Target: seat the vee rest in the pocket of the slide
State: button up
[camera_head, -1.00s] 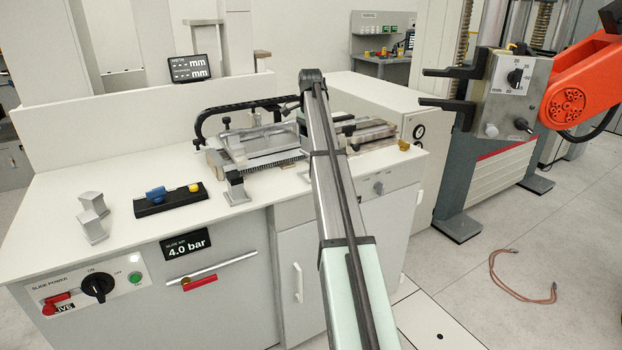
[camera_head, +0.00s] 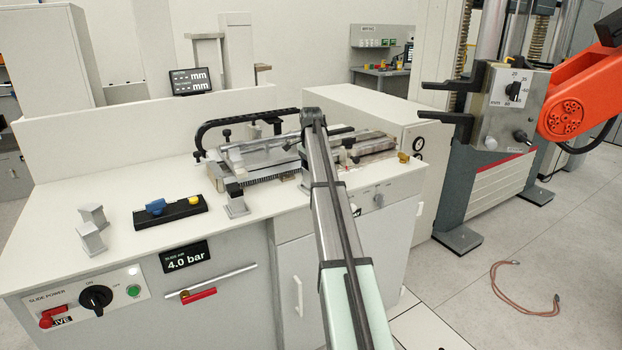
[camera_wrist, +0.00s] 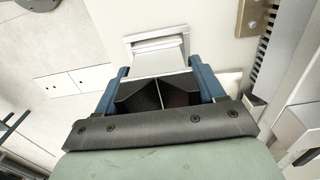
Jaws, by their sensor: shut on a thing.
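My gripper (camera_wrist: 160,90) is shut on a grey metal block with dark sloping faces, which looks like the vee rest (camera_wrist: 150,97). The block sits between the two blue fingers in the wrist view. A pale framed metal piece (camera_wrist: 158,50) shows just beyond it; I cannot tell whether they touch. In the head view the slide (camera_head: 270,165) lies on the bench, with a toothed rack along its front. My arm hides the gripper and the held block there. I cannot make out the pocket clearly in either view.
A small metal stand (camera_head: 236,203) is in front of the slide. A black curved handle (camera_head: 225,127) arches behind it.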

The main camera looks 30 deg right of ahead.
jog(key=shift+f, duration=0.75)
jog(key=shift+f, duration=0.15)
jog(key=o, duration=1.3)
notch_tip(320, 180, up, 12)
jog(key=shift+r, duration=0.15)
